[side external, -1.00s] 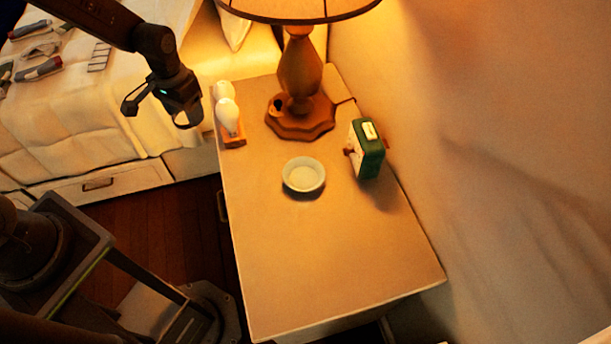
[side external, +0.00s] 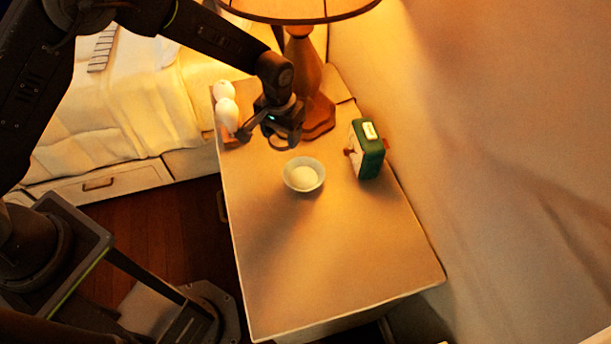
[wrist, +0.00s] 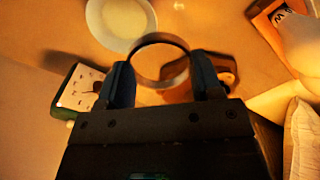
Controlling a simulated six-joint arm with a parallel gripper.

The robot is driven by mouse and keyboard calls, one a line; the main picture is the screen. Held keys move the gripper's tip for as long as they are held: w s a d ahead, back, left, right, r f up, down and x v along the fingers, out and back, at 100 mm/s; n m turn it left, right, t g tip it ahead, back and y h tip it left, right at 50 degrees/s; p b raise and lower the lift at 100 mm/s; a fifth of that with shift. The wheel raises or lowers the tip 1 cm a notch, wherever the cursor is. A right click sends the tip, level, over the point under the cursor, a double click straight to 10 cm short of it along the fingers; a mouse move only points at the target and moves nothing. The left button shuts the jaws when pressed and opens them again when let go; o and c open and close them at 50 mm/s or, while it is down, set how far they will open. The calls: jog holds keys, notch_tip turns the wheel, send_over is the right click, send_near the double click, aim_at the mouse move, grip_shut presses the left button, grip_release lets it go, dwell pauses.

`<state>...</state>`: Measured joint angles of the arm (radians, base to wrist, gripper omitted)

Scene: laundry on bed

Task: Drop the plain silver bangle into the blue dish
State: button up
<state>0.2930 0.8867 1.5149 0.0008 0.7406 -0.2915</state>
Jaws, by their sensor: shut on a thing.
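The bangle (wrist: 160,38) shows in the wrist view as a thin plain ring between the fingers of my gripper (wrist: 162,80). My gripper is shut on it. The dish (side external: 304,178) is a shallow round bowl, pale bluish-white in the warm light, and looks empty on the nightstand. In the side view my gripper (side external: 281,140) hangs over the nightstand, just behind and left of the dish. In the wrist view the dish (wrist: 120,20) lies beyond the bangle, up and to the left. The bangle is hard to make out in the side view.
A wooden lamp (side external: 308,75) stands behind my gripper. A green clock-like box (side external: 369,150) is right of the dish. White rounded items (side external: 226,108) on an orange base stand at the left edge. The front of the nightstand (side external: 330,260) is clear.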

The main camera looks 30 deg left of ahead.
send_over(310, 180)
notch_tip(310, 180, down, 3)
jog(key=shift+f, duration=2.8)
jog(key=o, duration=1)
jog(key=shift+r, duration=0.15)
notch_tip(310, 180, up, 14)
jog(key=shift+f, duration=0.2)
